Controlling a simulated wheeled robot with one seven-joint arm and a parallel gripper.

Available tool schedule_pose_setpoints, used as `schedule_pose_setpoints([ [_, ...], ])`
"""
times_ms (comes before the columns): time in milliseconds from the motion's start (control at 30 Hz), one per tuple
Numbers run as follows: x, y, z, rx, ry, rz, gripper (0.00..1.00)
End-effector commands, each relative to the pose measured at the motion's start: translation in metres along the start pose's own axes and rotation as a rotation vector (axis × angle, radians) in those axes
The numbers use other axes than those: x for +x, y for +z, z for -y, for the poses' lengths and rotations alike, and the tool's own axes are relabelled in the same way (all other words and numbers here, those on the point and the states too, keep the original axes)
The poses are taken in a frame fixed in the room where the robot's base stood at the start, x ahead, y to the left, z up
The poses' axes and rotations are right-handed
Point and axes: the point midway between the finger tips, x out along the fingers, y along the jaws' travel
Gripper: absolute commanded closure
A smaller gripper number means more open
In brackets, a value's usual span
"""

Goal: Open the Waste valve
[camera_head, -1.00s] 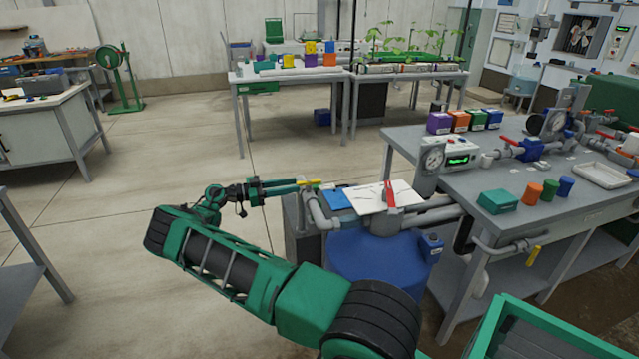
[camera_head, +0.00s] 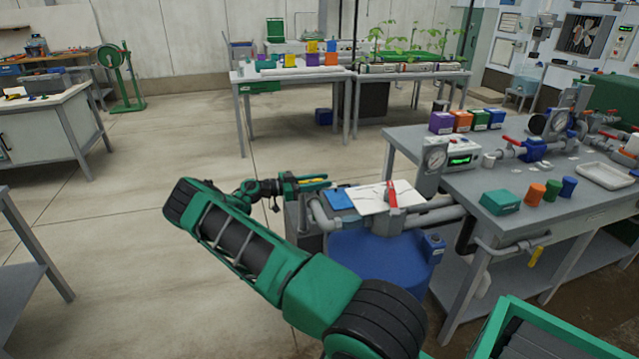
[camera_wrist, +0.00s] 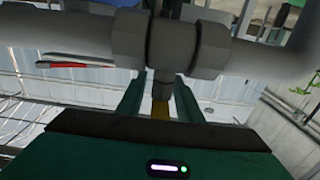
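A yellow valve handle (camera_head: 315,181) sits at the left end of the grey pipework, by the blue tank. My gripper (camera_head: 324,184) has its green fingers on both sides of this handle, with the handle between them. In the wrist view, my gripper (camera_wrist: 158,90) shows its two fingers apart, with the dark valve stem (camera_wrist: 163,84) and the yellow handle (camera_wrist: 160,108) between them. The fingers do not clearly press on the handle. The grey valve body (camera_wrist: 168,45) lies just beyond the fingertips. I cannot read a Waste label on any valve.
A red-handled valve (camera_head: 391,195) stands right of the gripper, above the blue tank (camera_head: 375,265). A white sheet (camera_head: 365,197) and a blue sheet (camera_head: 338,199) lie beside the pipes. The grey bench (camera_head: 470,185) is at right.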

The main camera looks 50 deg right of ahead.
Motion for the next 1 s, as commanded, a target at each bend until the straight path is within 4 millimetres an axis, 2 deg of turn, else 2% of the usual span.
schedule_pose_setpoints([
  [167, -0.0003, -0.0001, 0.0001, 0.0, 0.0, 0.0, 0.7],
  [300, -0.0005, -0.0001, 0.0002, 0.0, 0.0, 0.0, 1.0],
  [400, 0.004, -0.0002, 0.0021, 0.0, 0.001, 0.0, 1.0],
  [667, -0.0007, -0.001, 0.0015, -0.001, -0.034, 0.001, 1.0],
  [1000, -0.0026, -0.001, 0.0075, -0.002, -0.232, 0.003, 1.0],
])
